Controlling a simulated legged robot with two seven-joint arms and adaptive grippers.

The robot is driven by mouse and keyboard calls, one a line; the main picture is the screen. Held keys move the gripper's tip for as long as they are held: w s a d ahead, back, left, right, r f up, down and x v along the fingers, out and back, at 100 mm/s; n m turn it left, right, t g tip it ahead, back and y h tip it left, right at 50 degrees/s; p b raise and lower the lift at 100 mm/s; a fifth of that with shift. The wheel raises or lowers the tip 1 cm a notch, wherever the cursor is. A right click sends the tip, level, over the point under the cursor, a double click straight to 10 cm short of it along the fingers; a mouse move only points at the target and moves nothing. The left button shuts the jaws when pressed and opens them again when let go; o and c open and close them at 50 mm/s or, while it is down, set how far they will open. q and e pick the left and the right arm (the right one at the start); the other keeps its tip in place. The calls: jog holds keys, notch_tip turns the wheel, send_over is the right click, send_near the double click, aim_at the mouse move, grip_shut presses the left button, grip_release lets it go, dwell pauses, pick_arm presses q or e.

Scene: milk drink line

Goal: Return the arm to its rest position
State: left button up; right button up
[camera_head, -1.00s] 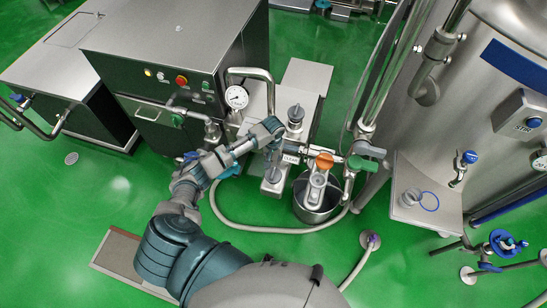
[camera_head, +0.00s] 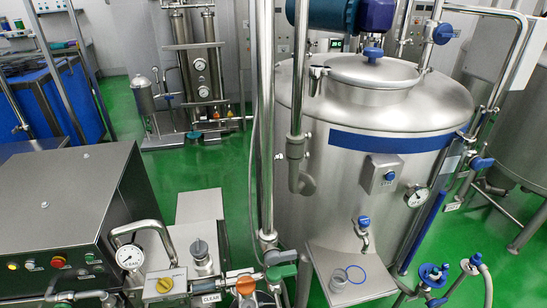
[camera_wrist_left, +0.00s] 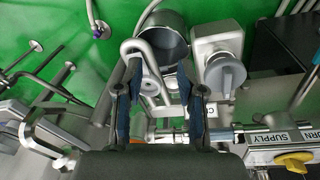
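My left gripper (camera_wrist_left: 160,88) shows in the left wrist view with its two dark blue-padded fingers apart. It is open, and I see nothing clamped between the fingers. A metal bucket (camera_wrist_left: 174,22) and a bent steel part (camera_wrist_left: 131,46) lie beyond the fingertips; I cannot tell how far. A grey-knobbed fitting (camera_wrist_left: 225,72) is to the right of the fingers. Neither arm shows in the head view, and my right gripper is in no view.
A control cabinet (camera_head: 60,205) is left; a large steel tank (camera_head: 385,165) is right. Green floor (camera_head: 238,205) shows between them.

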pick_arm(q)
jog(key=s+d+r+m+t, duration=0.1)
jog(key=s+d+r, duration=0.15)
jog(key=s, duration=0.75)
jog(key=s+a+r+t+y, duration=0.15)
jog(key=s+a+r, duration=0.25)
jog(key=s, duration=0.4)
notch_tip(320, 180, down, 26)
jog(key=s+f+g, duration=0.1)
jog(key=s, duration=0.1)
jog(key=s+a+f+g, duration=0.1)
jog(key=s+a+f, duration=0.2)
jog(key=s+f, duration=1.3)
jog(key=shift+s+b, duration=0.45)
jog(key=shift+s, duration=0.15)
jog(key=shift+s+g, duration=0.15)
jog(key=shift+g, duration=0.1)
